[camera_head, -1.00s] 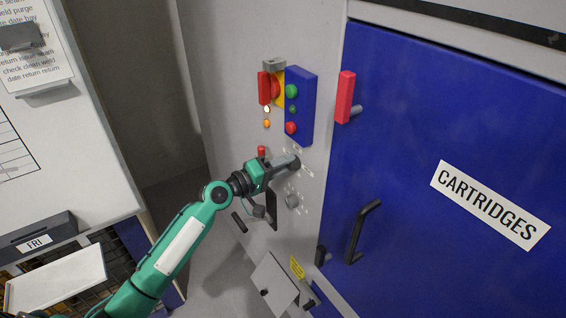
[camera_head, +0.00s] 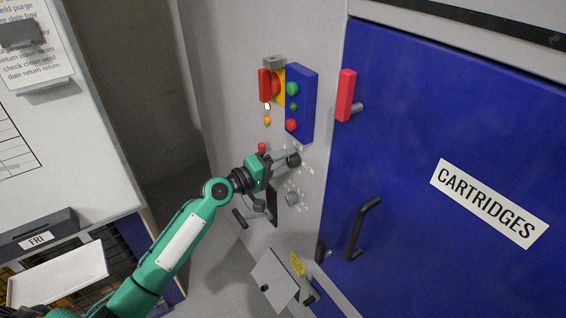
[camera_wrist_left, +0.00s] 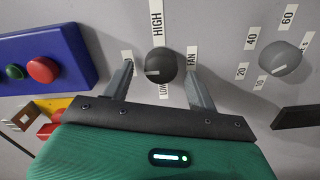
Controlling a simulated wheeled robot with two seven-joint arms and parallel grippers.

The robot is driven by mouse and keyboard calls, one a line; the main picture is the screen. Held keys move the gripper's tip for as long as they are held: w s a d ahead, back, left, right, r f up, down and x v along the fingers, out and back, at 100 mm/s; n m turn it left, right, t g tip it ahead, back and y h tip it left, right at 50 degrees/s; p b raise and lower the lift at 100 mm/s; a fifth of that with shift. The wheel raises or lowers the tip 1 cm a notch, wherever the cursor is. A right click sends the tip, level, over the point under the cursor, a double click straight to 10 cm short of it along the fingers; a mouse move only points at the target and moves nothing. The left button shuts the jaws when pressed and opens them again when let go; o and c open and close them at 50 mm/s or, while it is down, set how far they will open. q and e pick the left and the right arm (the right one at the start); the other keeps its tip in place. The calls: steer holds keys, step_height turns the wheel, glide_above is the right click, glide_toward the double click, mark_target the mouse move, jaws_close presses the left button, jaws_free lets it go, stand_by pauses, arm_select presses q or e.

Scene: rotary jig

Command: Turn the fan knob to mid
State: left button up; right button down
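The dark round fan knob (camera_wrist_left: 161,65) is on the grey panel, with HIGH above it, LOW below it and a FAN label at its right in the left wrist view. A small pale mark shows at its lower left. A label at its left is partly hidden by a finger. My left gripper (camera_wrist_left: 159,72) is open, its two fingers on either side of the knob with a small gap at each side. In the head view the left gripper (camera_head: 284,161) reaches the fan knob (camera_head: 294,159) from the left. My right gripper is not in view.
A second knob (camera_wrist_left: 280,59) with a number scale is to the right; it shows below the fan knob in the head view (camera_head: 292,198). A blue button box (camera_head: 301,104) and a red-and-yellow switch (camera_head: 271,84) are above. A blue door (camera_head: 440,120) with a handle is right.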

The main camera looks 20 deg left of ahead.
arm_select(q)
steer(key=shift+s+a+f, duration=0.15)
steer(key=shift+s+a, duration=0.05)
steer(key=shift+s, duration=0.05)
steer(key=b+v, duration=0.5)
steer(key=v, duration=0.8)
